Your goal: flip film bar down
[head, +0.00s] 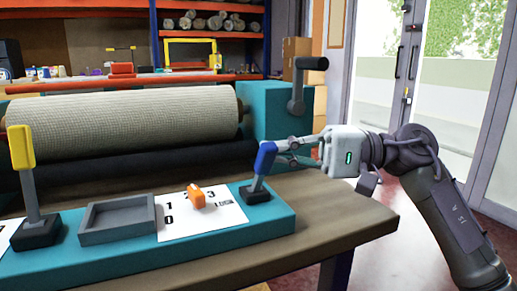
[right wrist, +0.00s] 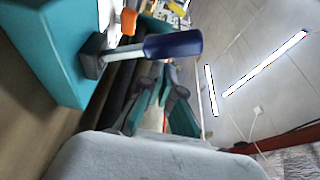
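A blue-handled lever (head: 263,160) stands tilted on a dark base at the right end of the teal panel (head: 275,228). It also shows in the right wrist view (right wrist: 172,45), just beyond my fingertips. My right gripper (head: 272,155) comes in from the right with its fingers apart, close to the blue handle. I cannot tell whether they touch; the right wrist view shows a gap between the fingers (right wrist: 163,88). A yellow-handled lever (head: 22,147) stands upright at the panel's left. Which part is the film bar is not clear. My left gripper is not in view.
A large beige roll (head: 125,118) lies behind the panel, above a dark roller (head: 120,168). A grey tray (head: 117,218) and an orange knob (head: 196,196) on a numbered plate sit between the levers.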

